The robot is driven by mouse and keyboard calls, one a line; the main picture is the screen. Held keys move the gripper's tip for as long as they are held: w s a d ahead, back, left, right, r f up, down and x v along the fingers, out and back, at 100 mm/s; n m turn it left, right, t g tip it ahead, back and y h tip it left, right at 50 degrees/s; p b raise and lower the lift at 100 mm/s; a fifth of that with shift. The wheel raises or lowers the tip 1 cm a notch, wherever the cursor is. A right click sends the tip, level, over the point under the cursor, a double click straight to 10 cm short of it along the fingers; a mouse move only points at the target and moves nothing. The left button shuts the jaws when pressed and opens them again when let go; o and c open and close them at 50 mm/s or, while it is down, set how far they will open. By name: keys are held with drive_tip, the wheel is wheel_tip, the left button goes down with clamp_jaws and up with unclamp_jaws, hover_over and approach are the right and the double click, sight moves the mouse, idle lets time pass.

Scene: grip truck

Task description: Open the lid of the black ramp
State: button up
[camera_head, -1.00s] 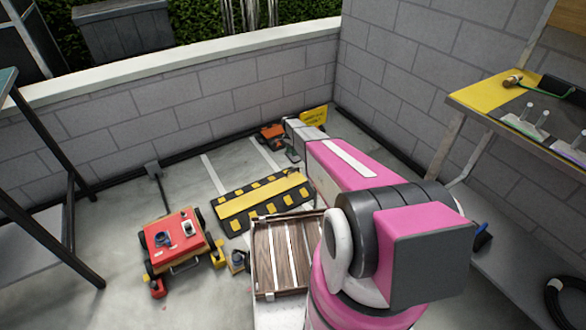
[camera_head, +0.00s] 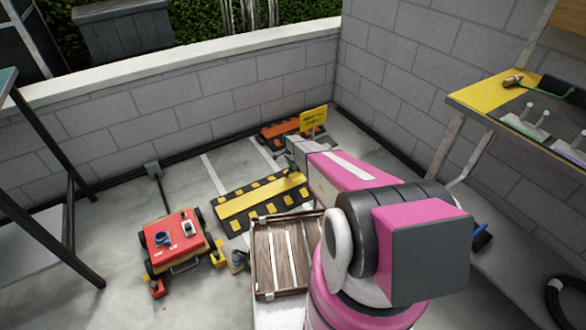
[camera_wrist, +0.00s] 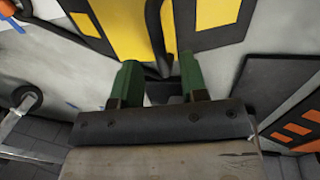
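The black ramp (camera_head: 232,223) with yellow blocks lies on the floor, a long yellow panel (camera_head: 250,197) along its top. In the wrist view the yellow panel (camera_wrist: 120,30) fills the upper middle, with black edging. A dark curved handle-like strip (camera_wrist: 155,35) runs down it to between my fingertips. My gripper (camera_wrist: 159,64) has two green fingers, spread apart, one on each side of the strip's lower end. Whether they touch it, I cannot tell. In the head view my gripper (camera_head: 292,166) is at the ramp's right end, partly hidden by my arm. The panel looks shut.
A red wheeled cart (camera_head: 177,232) stands left of the ramp. A slatted wooden crate (camera_head: 262,262) is in front of it. An orange-black object (camera_head: 275,133) and a yellow sign (camera_head: 313,118) are behind, by the wall. A workbench (camera_head: 480,97) stands right.

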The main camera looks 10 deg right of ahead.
drive_tip(key=shift+s+f, duration=0.15)
drive_tip(key=shift+f, duration=0.75)
clamp_jaws()
drive_tip(key=shift+d, duration=0.1)
